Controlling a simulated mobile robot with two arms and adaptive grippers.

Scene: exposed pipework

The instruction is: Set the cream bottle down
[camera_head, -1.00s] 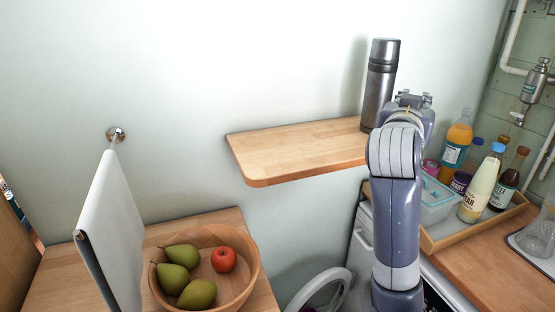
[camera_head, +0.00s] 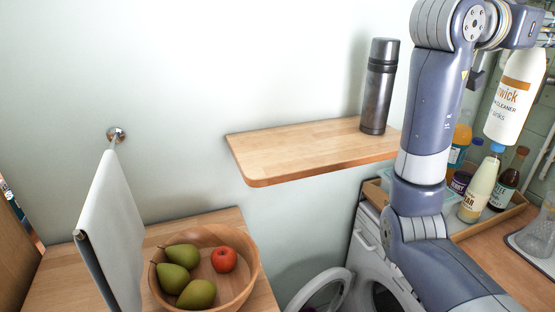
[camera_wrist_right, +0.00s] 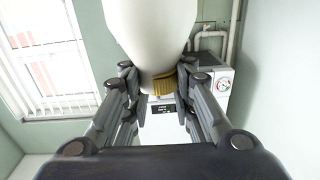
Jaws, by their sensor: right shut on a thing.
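The cream bottle (camera_head: 514,98), with an orange and white cleaner label, is held up in the air at the right of the head view, above the tray of bottles. In the right wrist view its pale body (camera_wrist_right: 150,25) fills the top middle. My right gripper (camera_wrist_right: 160,78) is shut on it, with fingers on both sides. The bottle's top is out of the head view. My left gripper is not in view.
A wooden wall shelf (camera_head: 300,150) holds a steel flask (camera_head: 378,88) at its right end; its left and middle are clear. A wooden tray (camera_head: 487,222) holds several bottles. A fruit bowl (camera_head: 240,285) and a hanging towel (camera_head: 105,230) are at left.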

